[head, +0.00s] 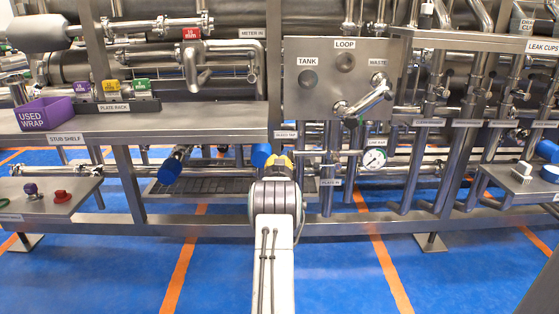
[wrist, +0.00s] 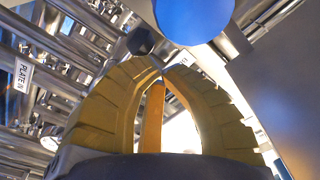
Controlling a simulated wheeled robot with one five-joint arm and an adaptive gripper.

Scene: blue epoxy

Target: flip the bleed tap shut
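A small label (head: 286,135), which seems to read BLEED TAP, is on the frame below the steel panel. A blue handle (head: 261,154), likely the bleed tap's, shows just left of my gripper and is partly hidden by my arm. In the wrist view a round blue part (wrist: 195,18) sits by a steel pipe just beyond my fingertips. My gripper (head: 281,160) has yellow fingers; in the wrist view its fingertips (wrist: 168,68) meet, with nothing seen between them. I cannot tell whether they touch the blue part, or how the tap is set.
A pressure gauge (head: 374,158) is on the right. The stub shelf (head: 150,122) holds a purple bin (head: 45,114). A steel panel (head: 340,100) overhangs above right. The blue floor in front is clear.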

